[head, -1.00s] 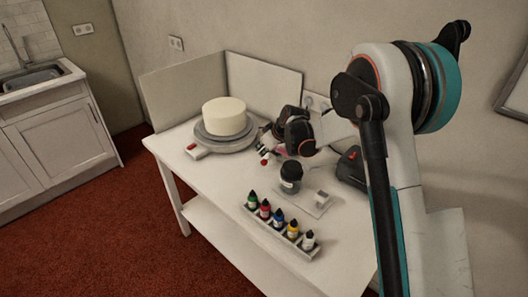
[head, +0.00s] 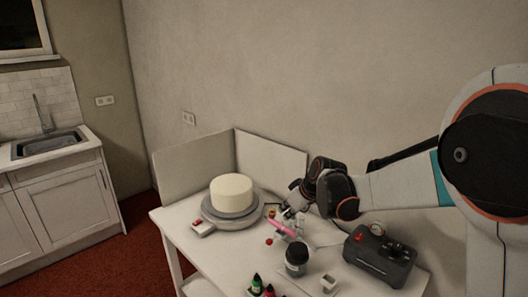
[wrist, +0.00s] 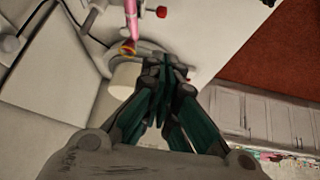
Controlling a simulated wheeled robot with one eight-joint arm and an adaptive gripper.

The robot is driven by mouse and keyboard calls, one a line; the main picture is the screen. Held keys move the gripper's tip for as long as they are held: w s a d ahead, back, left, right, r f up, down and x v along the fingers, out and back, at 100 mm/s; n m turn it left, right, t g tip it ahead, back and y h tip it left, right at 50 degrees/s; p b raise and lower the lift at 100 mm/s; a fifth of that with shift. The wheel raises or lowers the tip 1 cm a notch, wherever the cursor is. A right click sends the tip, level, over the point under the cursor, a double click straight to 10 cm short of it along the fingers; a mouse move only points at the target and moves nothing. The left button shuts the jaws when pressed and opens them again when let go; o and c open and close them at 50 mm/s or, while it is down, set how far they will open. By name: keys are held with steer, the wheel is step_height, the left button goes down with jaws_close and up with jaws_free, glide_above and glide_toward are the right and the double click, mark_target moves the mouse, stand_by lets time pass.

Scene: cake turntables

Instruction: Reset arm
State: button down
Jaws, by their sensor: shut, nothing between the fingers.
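My gripper (wrist: 165,65) is shut and empty in the wrist view, its dark green fingers together. In the head view my gripper (head: 288,212) is above the back of the white table (head: 225,258), right of the cake. The white cake (head: 232,190) sits on the grey turntable (head: 230,213). In the wrist view the cake (wrist: 124,80) is partly hidden behind the fingers. A pink tool (head: 283,228) stands tilted near my gripper, and it also shows at the top of the wrist view (wrist: 131,22). I cannot tell whether they touch.
A dark jar (head: 297,261), a small white block (head: 329,283) and a black device with a red knob (head: 379,255) stand on the right of the table. Bottles (head: 256,284) line the front. White panels (head: 272,160) border the back. A sink counter (head: 55,150) is at left.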

steer(key=s+d+r+m+h, duration=0.1)
steer(key=s+d+r+m, duration=0.2)
steer(key=s, duration=0.6)
steer(key=s+d+r+m+h, duration=0.1)
steer(key=s+d+r, duration=0.2)
steer(key=s+r, duration=0.45)
steer(key=s+d+f+m+h, duration=0.1)
steer(key=s+d+f+m, duration=0.1)
steer(key=s, duration=0.7)
steer(key=s+d+f+m+t+h, duration=0.1)
steer(key=s+d+f+m, duration=0.1)
steer(key=s, duration=0.7)
steer(key=shift+s+d, duration=0.3)
steer(key=shift+d, duration=0.6)
